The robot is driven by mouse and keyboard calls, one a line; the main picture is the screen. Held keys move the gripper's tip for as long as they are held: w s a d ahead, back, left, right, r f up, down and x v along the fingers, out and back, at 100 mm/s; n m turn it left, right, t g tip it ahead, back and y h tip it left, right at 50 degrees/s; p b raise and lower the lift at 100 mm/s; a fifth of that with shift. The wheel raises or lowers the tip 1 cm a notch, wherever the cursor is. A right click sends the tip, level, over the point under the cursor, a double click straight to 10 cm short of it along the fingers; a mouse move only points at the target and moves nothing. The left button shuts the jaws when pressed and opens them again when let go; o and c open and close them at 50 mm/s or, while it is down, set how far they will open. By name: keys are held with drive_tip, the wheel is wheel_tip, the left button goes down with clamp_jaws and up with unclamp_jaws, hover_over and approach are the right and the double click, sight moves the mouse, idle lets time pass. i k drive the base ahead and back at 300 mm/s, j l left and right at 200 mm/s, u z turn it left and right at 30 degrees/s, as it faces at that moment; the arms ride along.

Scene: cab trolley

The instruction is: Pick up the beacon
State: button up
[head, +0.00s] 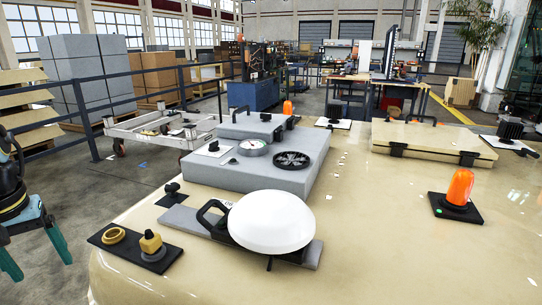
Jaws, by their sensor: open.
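An orange beacon (459,188) stands upright at the right side of the large cream surface (385,245). It is on a dark square base (455,208) with a small green spot at its front. A smaller orange beacon-like piece (287,108) shows farther back, behind the grey box. My gripper (38,264), with teal fingers, hangs at the left picture edge, beside the cream surface. Its fingers are apart with nothing visible between them. It is far to the left of the orange beacon, and part of its arm is cut off by the frame.
A white dome (271,222) and a grey box with a gauge and black handwheel (291,160) stand between my gripper and the beacon. A black plate (112,240) with yellow fittings lies near the front left. A cream hatch (430,142) is behind the beacon. The front right surface is clear.

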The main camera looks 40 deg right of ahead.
sight(456, 198)
drive_tip(key=k+l, duration=0.3)
drive_tip(key=k, duration=0.2)
drive_tip(key=k+l, duration=0.3)
drive_tip(key=k, duration=0.2)
drive_tip(key=k+l+z, duration=0.1)
drive_tip(key=k+l, duration=0.15)
drive_tip(key=k, duration=0.25)
drive_tip(key=i+l, duration=0.2)
drive_tip(key=i, duration=0.1)
